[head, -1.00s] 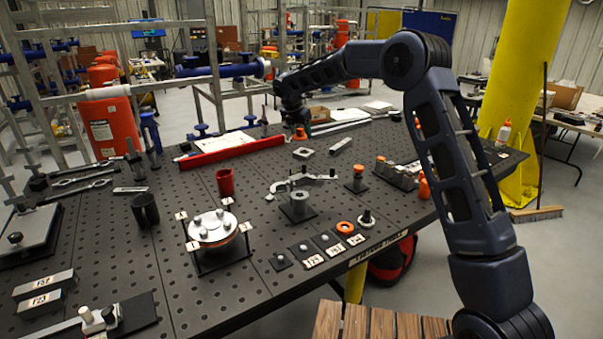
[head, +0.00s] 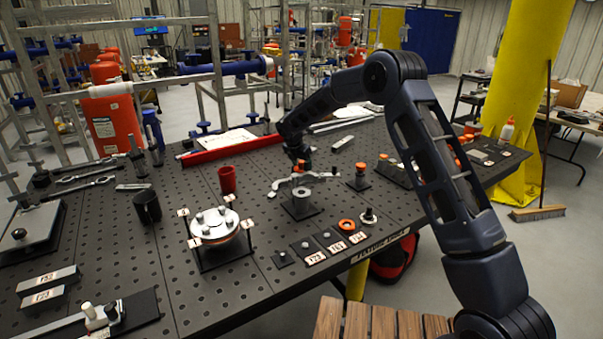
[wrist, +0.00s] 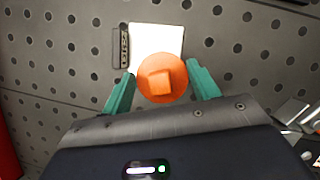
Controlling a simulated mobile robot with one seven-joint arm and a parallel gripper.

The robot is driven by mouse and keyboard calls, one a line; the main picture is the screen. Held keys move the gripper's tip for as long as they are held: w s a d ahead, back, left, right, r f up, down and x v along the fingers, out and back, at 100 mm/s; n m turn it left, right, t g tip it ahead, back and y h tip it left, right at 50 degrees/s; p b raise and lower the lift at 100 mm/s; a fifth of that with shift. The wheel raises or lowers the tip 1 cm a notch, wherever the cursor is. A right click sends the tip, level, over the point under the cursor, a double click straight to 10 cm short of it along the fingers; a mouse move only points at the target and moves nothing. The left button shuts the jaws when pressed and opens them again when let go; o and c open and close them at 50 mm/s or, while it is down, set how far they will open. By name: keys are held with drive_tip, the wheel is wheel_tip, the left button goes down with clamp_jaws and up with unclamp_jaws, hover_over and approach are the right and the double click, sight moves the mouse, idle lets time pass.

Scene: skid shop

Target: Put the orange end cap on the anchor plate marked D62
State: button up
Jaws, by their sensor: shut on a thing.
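My gripper (head: 299,162) is over the middle of the black perforated table. In the wrist view its teal fingers (wrist: 161,72) are shut on the orange end cap (wrist: 162,80), a round disc with a square raised top. Below the cap is a pale square plate (wrist: 156,37) with a dark tag strip (wrist: 123,46) on its left side. The cap covers the plate's near edge, and I cannot read the tag. I cannot tell whether cap and plate touch. In the head view my gripper hides this plate.
A clamp fixture (head: 302,208) stands just in front of my gripper. A post with an orange top (head: 360,170) is to the right. An orange ring (head: 346,225) and small tagged plates (head: 315,258) lie near the front edge. A red bar (head: 232,148) lies behind left.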

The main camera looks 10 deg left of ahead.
sight(300, 167)
drive_tip(key=shift+f, duration=2.1)
drive_tip(key=shift+f, duration=0.15)
drive_tip(key=o, duration=1.1)
drive_tip(key=v, duration=1.2)
